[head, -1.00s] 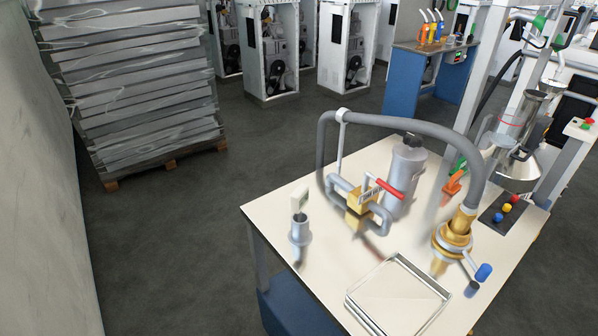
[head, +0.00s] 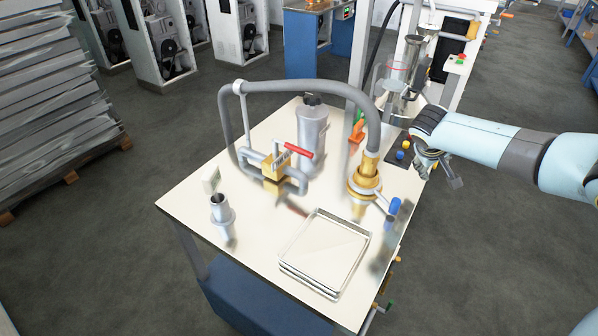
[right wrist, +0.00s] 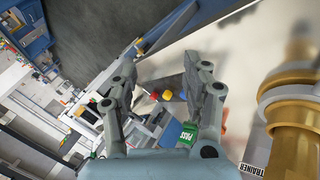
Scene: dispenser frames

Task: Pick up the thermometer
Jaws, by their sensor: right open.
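I cannot pick out a thermometer for certain. A small pale upright item (head: 211,180), which could be it, stands behind a metal cup (head: 222,209) at the table's left side. My right gripper (head: 437,172) is open and empty beyond the table's right edge, far from that item. In the right wrist view its two fingers (right wrist: 161,68) stand apart with nothing between them. My left gripper is out of view.
On the white table (head: 190,202) stand a brass valve with a red lever (head: 275,168), a grey canister (head: 312,135), a brass fitting (head: 364,183) with a grey hose (head: 300,88), and a metal tray (head: 322,254). Coloured buttons (head: 402,150) sit near my right gripper.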

